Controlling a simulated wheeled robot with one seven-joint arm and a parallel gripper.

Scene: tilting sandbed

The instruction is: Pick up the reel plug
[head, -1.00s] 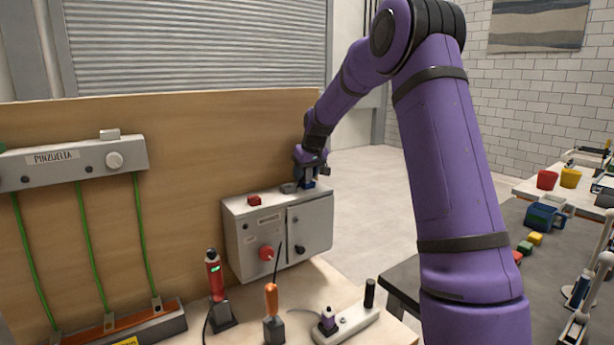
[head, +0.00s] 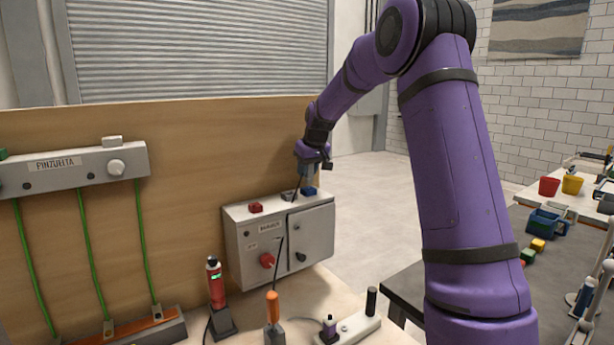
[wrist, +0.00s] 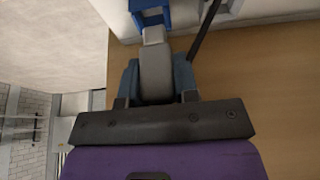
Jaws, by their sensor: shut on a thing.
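My gripper (head: 308,172) is above the right part of the grey control box's top. In the wrist view its blue-grey jaws (wrist: 157,82) are shut on a grey block-like body, which appears to be the reel plug (wrist: 155,62). The plug's tip points away from the wrist. A dark cable (wrist: 206,30) runs beside it; a dark line also hangs below the gripper in the head view. A blue block (head: 309,191) stands on the box top below the gripper; it also shows past the plug's tip in the wrist view (wrist: 150,16). The jaws hide part of the plug.
The control box (head: 313,228) stands against a wooden back panel (head: 215,135), with a red button block (head: 255,208) on top. A red-handled tool (head: 215,283), an orange-handled tool (head: 272,306) and a white strip (head: 357,327) stand in front. Open air lies right of the panel.

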